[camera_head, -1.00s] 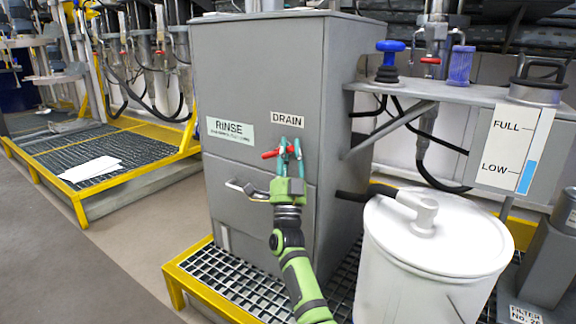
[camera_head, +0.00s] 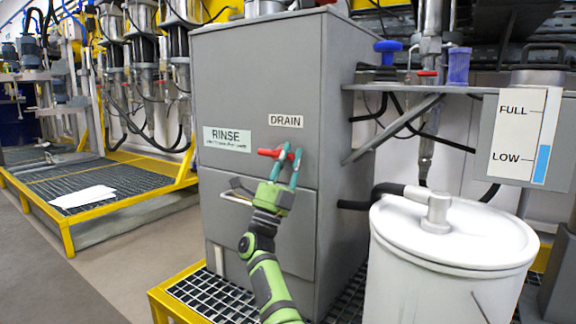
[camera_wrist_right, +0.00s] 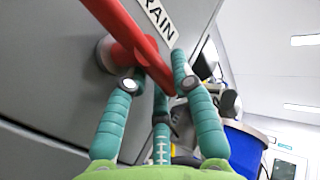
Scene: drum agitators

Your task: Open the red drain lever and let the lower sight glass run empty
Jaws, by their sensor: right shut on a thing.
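The red drain lever (camera_head: 268,153) is on the front of the grey rinse cabinet (camera_head: 258,85), below the DRAIN label (camera_head: 285,121). It lies roughly sideways. My right gripper (camera_head: 287,158) is shut on the lever. In the right wrist view the lever (camera_wrist_right: 135,40) runs as a red bar between the teal fingers (camera_wrist_right: 152,95). The sight glass (camera_head: 541,163) at the right holds blue liquid, its top slightly above the LOW mark. My left gripper is not in view.
A silver handle (camera_head: 236,196) sits on the cabinet below the lever. Yellow-edged grating (camera_head: 205,292) is under the cabinet. Open floor (camera_head: 110,270) lies to the left.

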